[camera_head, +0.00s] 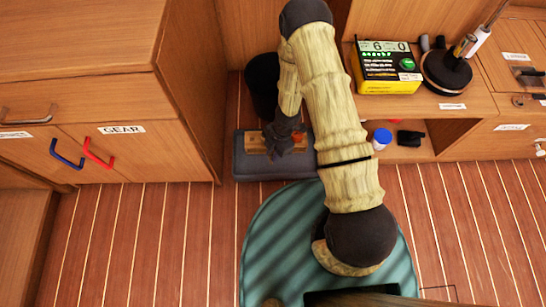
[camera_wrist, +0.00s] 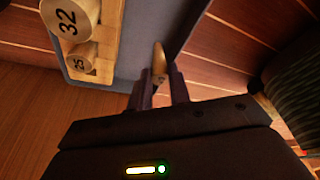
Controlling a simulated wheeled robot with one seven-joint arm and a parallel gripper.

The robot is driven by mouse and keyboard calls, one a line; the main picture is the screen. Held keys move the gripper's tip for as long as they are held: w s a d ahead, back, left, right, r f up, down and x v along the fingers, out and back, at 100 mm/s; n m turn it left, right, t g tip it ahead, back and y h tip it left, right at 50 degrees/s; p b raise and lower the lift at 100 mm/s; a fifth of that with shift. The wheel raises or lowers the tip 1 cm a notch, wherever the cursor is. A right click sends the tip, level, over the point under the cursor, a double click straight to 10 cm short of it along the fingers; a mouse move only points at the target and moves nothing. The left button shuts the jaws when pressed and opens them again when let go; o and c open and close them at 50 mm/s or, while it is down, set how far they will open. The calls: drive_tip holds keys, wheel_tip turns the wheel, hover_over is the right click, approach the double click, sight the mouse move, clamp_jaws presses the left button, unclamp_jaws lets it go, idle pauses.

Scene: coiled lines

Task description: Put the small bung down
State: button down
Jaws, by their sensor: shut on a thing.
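In the wrist view my gripper (camera_wrist: 160,82) is shut on the small bung (camera_wrist: 159,60), a pale wooden tapered piece whose tip sticks out beyond the fingers. A wooden rack (camera_wrist: 108,50) lies to its left, with a bung marked 32 (camera_wrist: 72,14) and a bung marked 25 (camera_wrist: 80,62). The held bung is apart from the rack, over the grey surface (camera_wrist: 135,45); whether it touches that surface I cannot tell. In the head view my gripper (camera_head: 283,138) is dark and small beside the rack (camera_head: 255,142), and the held bung is hidden.
The grey block (camera_head: 243,168) stands on the striped floor by a black round container (camera_head: 262,85). A yellow-black box (camera_head: 388,68) and a black round base (camera_head: 446,72) stand on the right-hand counter. A blue-capped bottle (camera_head: 381,138) is below. Drawers (camera_head: 80,100) are at left.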

wheel_tip(320, 180, down, 4)
drive_tip(key=b, duration=0.3)
drive_tip(key=shift+r, duration=0.1)
drive_tip(key=shift+f, duration=0.2)
drive_tip(key=c, duration=1.3)
unclamp_jaws()
drive_tip(key=shift+p+v, duration=0.5)
drive_tip(key=shift+v, duration=0.3)
drive_tip(key=p+v, duration=0.9)
drive_tip(key=v, duration=0.2)
drive_tip(key=shift+s, duration=0.1)
